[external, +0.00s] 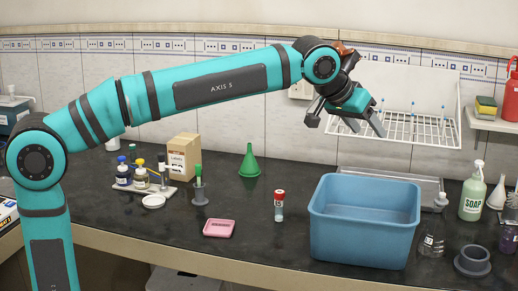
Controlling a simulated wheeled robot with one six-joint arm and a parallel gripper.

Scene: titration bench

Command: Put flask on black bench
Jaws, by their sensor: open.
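My gripper (346,120) is open and empty. It hangs high above the bench, in front of the white wire rack and above the blue tub. The black bench (275,258) runs along the tiled wall. A small clear glass vessel (431,244), which looks like the flask, is on the bench just right of the tub, well below my gripper. A glass vessel with purple contents (508,238) is partly cut off at the right edge. I cannot tell for sure which one is the flask.
The blue tub (362,245) fills the right middle. A soap bottle (472,192), a grey ring (472,261) and a pale conical vessel (497,193) crowd the right. A red-capped vial (279,205), pink dish (219,228) and green funnel (249,160) stand left, with bare bench between.

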